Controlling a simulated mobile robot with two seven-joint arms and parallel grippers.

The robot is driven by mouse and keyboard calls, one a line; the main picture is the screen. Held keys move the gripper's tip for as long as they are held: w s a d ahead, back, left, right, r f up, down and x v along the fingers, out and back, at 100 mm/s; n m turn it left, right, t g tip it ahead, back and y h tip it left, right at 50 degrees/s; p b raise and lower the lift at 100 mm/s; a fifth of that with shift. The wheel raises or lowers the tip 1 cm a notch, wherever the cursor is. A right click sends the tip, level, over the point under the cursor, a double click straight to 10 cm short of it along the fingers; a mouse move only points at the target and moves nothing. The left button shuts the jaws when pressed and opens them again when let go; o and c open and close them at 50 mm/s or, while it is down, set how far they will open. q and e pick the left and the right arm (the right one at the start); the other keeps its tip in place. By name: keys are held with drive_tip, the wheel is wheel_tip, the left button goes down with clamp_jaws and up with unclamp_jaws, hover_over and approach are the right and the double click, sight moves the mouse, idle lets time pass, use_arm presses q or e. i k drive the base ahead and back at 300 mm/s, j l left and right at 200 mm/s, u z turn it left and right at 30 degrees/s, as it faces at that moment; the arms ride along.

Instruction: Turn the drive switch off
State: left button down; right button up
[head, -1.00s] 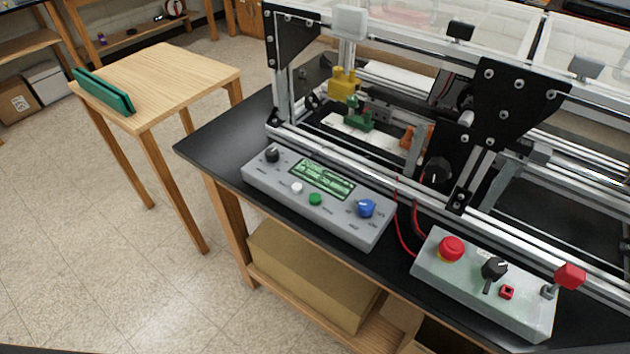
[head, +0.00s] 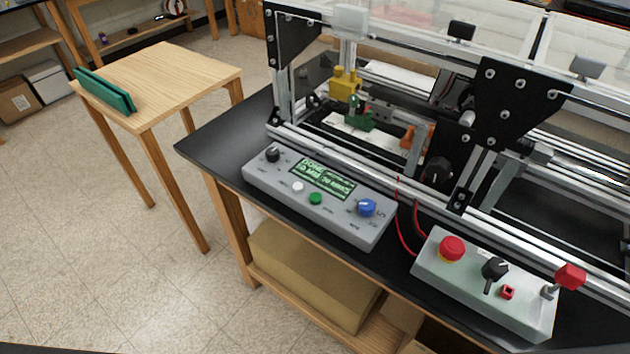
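A grey-white control box (head: 440,275) sits at the right on the black bench top. It carries a red mushroom button (head: 452,248), a black rotary knob (head: 494,268) with its pointer toward the front, a small red rocker switch (head: 507,292) and a red-capped lever (head: 570,276) at its right end. The labels are too small to read, so I cannot tell which of these is the drive switch. A second grey panel (head: 350,232) to the left has a display (head: 321,179) that reads "DONE" at its top. Neither of my grippers is in view.
The aluminium extrusion frame (head: 375,180) stands behind both boxes, with a yellow block (head: 345,82) and a green part (head: 358,114) inside. Red cables (head: 404,236) run to the right box. A wooden table (head: 165,80) with a green object (head: 105,90) stands left.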

sight(495, 269)
drive_tip(key=z, duration=1.4)
